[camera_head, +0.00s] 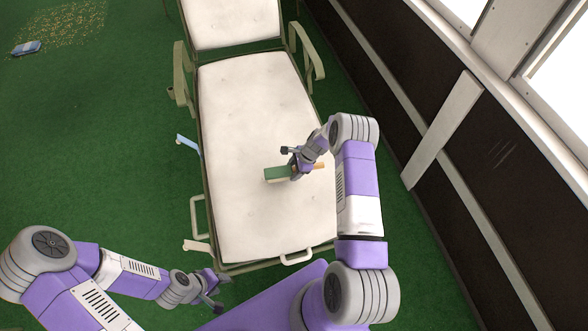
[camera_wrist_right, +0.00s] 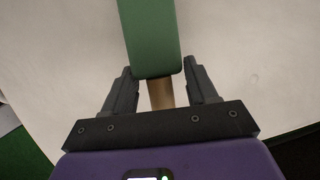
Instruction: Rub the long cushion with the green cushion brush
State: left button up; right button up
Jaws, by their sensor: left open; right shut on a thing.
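The long cushion (camera_head: 245,110) is off-white with faint specks and lies on a green-framed lounger. The green cushion brush (camera_head: 278,174) has a green block and a tan handle, and is over the middle of the cushion. My right gripper (camera_head: 297,166) is shut on the brush's handle. In the right wrist view the green block (camera_wrist_right: 150,38) extends ahead of my right gripper's fingers (camera_wrist_right: 160,88), with the handle between them. I cannot tell whether the brush touches the cushion. My left gripper (camera_head: 214,288) is open and empty, low at the left of the lounger's near end.
The lounger has armrests (camera_head: 181,75) on both sides and a raised backrest (camera_head: 235,22). A dark panelled wall (camera_head: 440,110) with windows runs along the right. Yellowish litter (camera_head: 65,25) and a small blue object (camera_head: 26,48) lie on the green floor. The left floor is mostly clear.

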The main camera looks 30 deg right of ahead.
aim_at(279, 177)
jog(key=shift+f, duration=0.85)
jog(key=shift+a, duration=0.15)
